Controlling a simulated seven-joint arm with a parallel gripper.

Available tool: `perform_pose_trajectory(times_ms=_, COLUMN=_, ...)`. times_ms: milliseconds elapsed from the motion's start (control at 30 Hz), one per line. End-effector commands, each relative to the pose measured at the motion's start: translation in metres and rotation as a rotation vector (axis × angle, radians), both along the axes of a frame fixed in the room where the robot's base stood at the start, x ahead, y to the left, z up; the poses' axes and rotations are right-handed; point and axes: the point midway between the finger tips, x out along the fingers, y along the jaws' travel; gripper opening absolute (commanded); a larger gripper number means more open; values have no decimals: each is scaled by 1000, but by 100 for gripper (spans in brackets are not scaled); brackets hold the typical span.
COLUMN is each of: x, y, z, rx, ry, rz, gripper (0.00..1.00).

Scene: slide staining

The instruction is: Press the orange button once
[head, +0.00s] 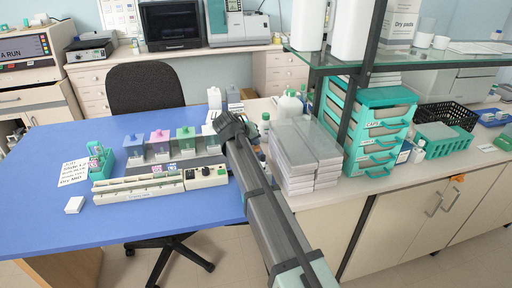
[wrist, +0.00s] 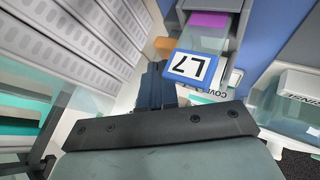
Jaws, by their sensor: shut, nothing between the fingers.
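A beige control box (head: 206,177) with a black knob and small coloured buttons sits at the right end of the long slide rack on the blue table. At this size I cannot tell which of its buttons is orange. A small orange piece (head: 458,178) shows at the front edge of the right counter; I cannot tell what it is. My gripper (head: 230,124) is behind and right of the box, above the table. In the wrist view its dark fingers (wrist: 155,86) are together and empty, near a container labelled L7 (wrist: 193,66). An orange patch (wrist: 163,43) lies beyond them.
Staining jars with blue, pink and green lids (head: 160,143) stand behind the rack.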

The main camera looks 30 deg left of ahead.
Motion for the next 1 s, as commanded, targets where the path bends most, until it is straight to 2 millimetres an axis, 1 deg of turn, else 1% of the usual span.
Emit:
perform_pose_trajectory(times_ms=500, x=0, y=0, z=-8, rx=2, ry=3, rz=-1, gripper=0)
perform_pose_trajectory(times_ms=1000, x=0, y=0, z=-11, rx=0, ry=2, rz=-1, gripper=0)
